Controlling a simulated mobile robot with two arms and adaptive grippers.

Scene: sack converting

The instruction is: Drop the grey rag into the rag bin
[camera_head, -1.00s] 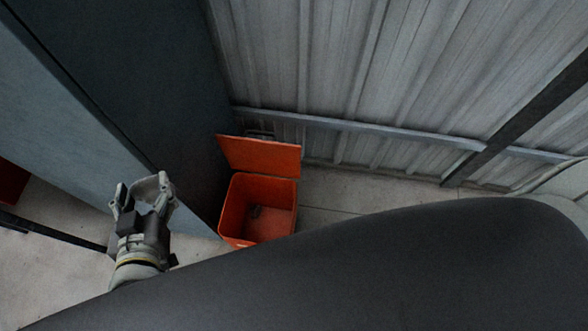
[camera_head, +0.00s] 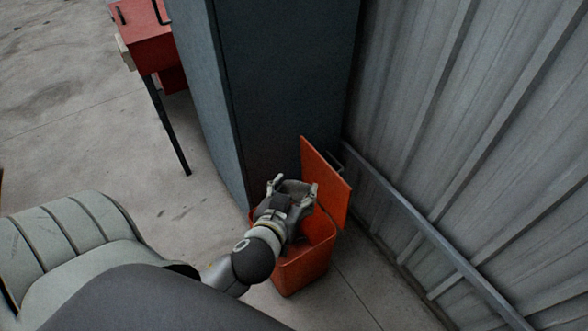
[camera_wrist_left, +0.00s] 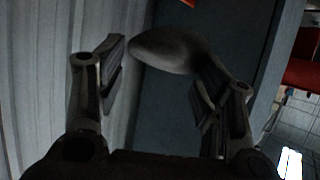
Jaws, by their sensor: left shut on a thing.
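My left gripper (camera_head: 294,184) is shut on the grey rag (camera_head: 292,187), a small dull bundle between its fingers. In the left wrist view the rag (camera_wrist_left: 168,50) shows as a rounded grey lump at the fingertips, by the right finger. The rag bin (camera_head: 303,272) is an orange-red box on the floor with its lid (camera_head: 326,183) standing open at the back. In the head view the gripper overlaps the bin's mouth and hides part of it. The height of the rag above the rim is hard to tell. My right gripper is not in view.
A tall blue-grey cabinet (camera_head: 285,80) stands right behind the bin. A corrugated metal wall (camera_head: 450,130) with a low rail (camera_head: 420,225) runs along the right. A red bench or cart (camera_head: 147,40) with dark legs is at the upper left. Open concrete floor (camera_head: 70,110) lies left.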

